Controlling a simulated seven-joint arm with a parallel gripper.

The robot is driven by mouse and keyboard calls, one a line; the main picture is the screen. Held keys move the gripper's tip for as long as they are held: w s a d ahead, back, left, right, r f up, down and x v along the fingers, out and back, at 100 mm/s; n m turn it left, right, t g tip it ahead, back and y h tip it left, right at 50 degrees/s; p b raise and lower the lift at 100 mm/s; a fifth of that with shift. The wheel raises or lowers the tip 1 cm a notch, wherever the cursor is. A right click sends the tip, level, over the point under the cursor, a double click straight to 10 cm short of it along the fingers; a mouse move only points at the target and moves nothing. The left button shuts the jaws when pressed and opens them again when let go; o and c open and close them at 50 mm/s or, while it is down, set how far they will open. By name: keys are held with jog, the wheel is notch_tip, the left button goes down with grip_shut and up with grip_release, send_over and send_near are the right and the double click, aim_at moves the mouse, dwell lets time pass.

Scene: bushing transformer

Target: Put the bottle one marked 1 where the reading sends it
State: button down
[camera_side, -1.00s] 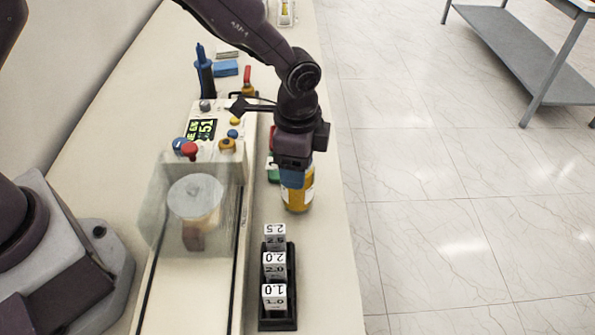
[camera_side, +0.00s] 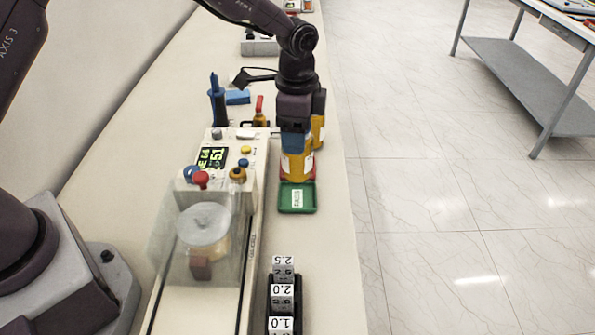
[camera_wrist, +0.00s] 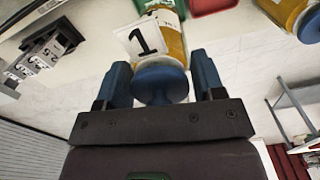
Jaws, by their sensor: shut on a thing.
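My gripper (camera_side: 297,143) is shut on bottle one, a yellow bottle (camera_side: 297,166) hanging upright below it. In the wrist view the bottle (camera_wrist: 172,38) shows a white label marked 1, and its blue cap (camera_wrist: 160,82) sits between the blue fingers. In the side view the bottle is over or just in front of a red tray (camera_side: 312,175), mostly hidden behind it; I cannot tell whether it touches. A green tray (camera_side: 298,208) with a white label lies just nearer. The tester's display (camera_side: 212,158) shows green text with 51 legible; the rest is unclear.
A second yellow bottle (camera_side: 319,130) stands close behind my gripper. The tester (camera_side: 232,180) with coloured knobs and a clear-covered cup (camera_side: 203,225) is at left. A black rack of numbered blocks (camera_side: 283,290) stands in front. A blue pointed tool (camera_side: 215,100) is farther back.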

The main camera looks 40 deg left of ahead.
aim_at(297, 159)
jog(key=shift+f, duration=3.25)
jog(key=shift+f, duration=0.2)
jog(key=shift+c, duration=1.1)
grip_release()
jog(key=shift+r, duration=0.1)
